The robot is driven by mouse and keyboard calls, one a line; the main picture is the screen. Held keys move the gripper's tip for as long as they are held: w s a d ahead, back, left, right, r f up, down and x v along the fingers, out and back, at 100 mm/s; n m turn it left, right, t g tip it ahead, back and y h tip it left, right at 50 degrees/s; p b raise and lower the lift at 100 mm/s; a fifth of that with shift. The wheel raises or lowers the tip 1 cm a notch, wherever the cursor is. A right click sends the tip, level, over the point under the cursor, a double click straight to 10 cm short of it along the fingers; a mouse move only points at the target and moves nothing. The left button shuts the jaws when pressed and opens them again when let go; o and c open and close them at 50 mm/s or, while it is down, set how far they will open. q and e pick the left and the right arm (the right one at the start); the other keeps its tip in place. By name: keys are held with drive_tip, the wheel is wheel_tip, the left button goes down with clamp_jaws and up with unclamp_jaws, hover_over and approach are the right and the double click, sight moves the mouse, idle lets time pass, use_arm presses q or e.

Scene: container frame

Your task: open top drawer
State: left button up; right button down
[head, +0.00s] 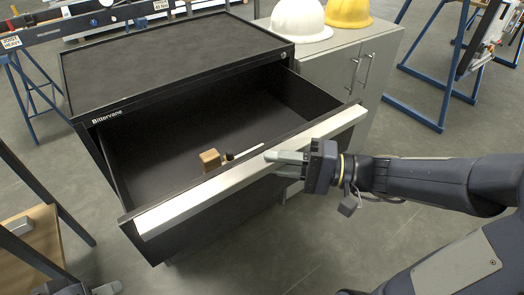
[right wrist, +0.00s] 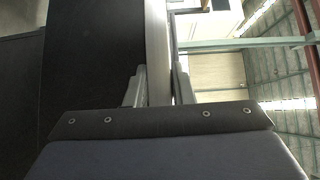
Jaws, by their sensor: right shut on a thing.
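The top drawer (head: 150,150) of the black cabinet (head: 170,50) is pulled far out, and its inside shows. Its front carries a long pale metal handle strip (head: 200,200) along the upper edge. My right gripper (head: 276,160) is shut on this strip, right of its middle. In the right wrist view, the two fingers of the right gripper (right wrist: 157,90) stand on either side of the pale strip (right wrist: 157,40). Part of my left gripper (head: 105,288) shows at the bottom left, away from the drawer and cut off by the picture edge.
A small wooden block (head: 210,160) and a thin pale item lie in the drawer. A grey cabinet (head: 335,70) with white (head: 299,20) and yellow (head: 348,12) helmets stands to the right. A wooden-topped table (head: 35,245) is at the left. Floor in front is clear.

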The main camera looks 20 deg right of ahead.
drive_tip(key=shift+s+d+f, duration=0.15)
drive_tip(key=shift+s+d, duration=0.05)
drive_tip(key=shift+s, duration=0.5)
drive_tip(key=shift+s+d+f, duration=0.15)
drive_tip(key=shift+s+d, duration=0.05)
drive_tip(key=shift+s, duration=0.5)
drive_tip(key=c, duration=1.3)
unclamp_jaws()
drive_tip(key=shift+w, duration=0.1)
drive_tip(key=shift+c, duration=0.2)
drive_tip(key=shift+r, duration=0.1)
drive_tip(key=v, duration=0.8)
